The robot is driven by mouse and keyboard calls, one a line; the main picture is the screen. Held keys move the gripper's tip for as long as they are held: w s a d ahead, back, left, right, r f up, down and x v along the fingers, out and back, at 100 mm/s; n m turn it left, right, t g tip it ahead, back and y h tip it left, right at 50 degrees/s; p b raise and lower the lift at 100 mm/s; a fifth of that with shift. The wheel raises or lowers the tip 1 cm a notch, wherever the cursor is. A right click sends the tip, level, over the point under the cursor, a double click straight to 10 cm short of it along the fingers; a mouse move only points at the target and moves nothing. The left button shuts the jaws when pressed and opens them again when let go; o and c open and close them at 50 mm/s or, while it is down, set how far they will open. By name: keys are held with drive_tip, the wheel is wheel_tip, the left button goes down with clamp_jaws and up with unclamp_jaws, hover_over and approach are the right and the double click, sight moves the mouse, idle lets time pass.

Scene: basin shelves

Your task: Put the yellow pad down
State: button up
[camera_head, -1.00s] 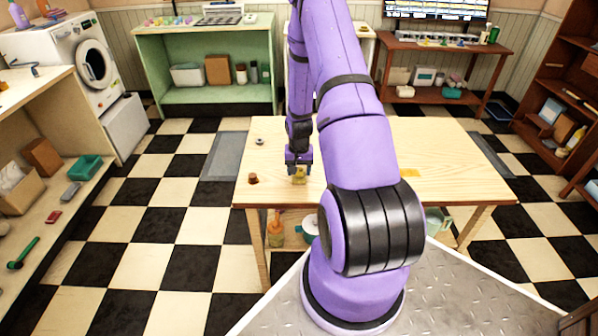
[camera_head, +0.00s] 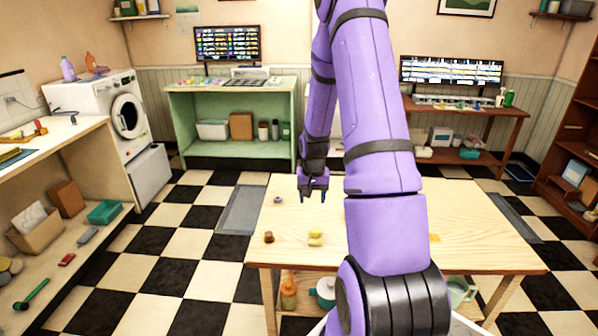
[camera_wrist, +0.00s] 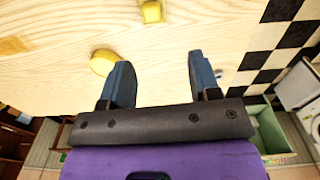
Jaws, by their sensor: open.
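A small yellow block, which looks like the yellow pad (camera_head: 315,238), rests on the wooden table near its front edge. It also shows at the top edge of the wrist view (camera_wrist: 151,11). My gripper (camera_head: 312,196) is open and empty, raised above the table beyond the pad and apart from it. In the wrist view bare table shows between its fingers (camera_wrist: 158,62). A round yellow piece (camera_wrist: 103,62) lies on the table beside one finger in that view. My arm hides part of the table in the head view.
The wooden table (camera_head: 375,258) also bears a small brown piece (camera_head: 268,237), a grey ring-like piece (camera_head: 277,200) and a flat orange-yellow patch (camera_head: 434,238). The table's left part is mostly clear. A green shelf unit (camera_head: 230,154) stands behind, with checkered floor between.

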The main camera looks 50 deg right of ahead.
drive_tip(key=s+a+r+n+t+h, duration=0.1)
drive_tip(key=a+r+n, duration=0.1)
drive_tip(key=a+r, duration=0.8)
drive_tip(key=s+a+r+n+t, duration=0.15)
drive_tip(key=a+r, duration=0.45)
drive_tip(key=r, duration=0.7)
drive_tip(key=s+a+r+n+t, duration=0.1)
drive_tip(key=s+a+r+n, duration=0.2)
drive_tip(key=s+a+r, duration=0.2)
drive_tip(key=s+a+r+n+t+y, duration=0.1)
drive_tip(key=s+a+r+n, duration=0.2)
drive_tip(key=s, duration=0.9)
drive_tip(key=a+r, duration=0.3)
drive_tip(key=a, duration=0.2)
drive_tip(key=shift+a+r, duration=0.2)
drive_tip(key=shift+w+t, duration=0.1)
drive_tip(key=shift+t, duration=0.15)
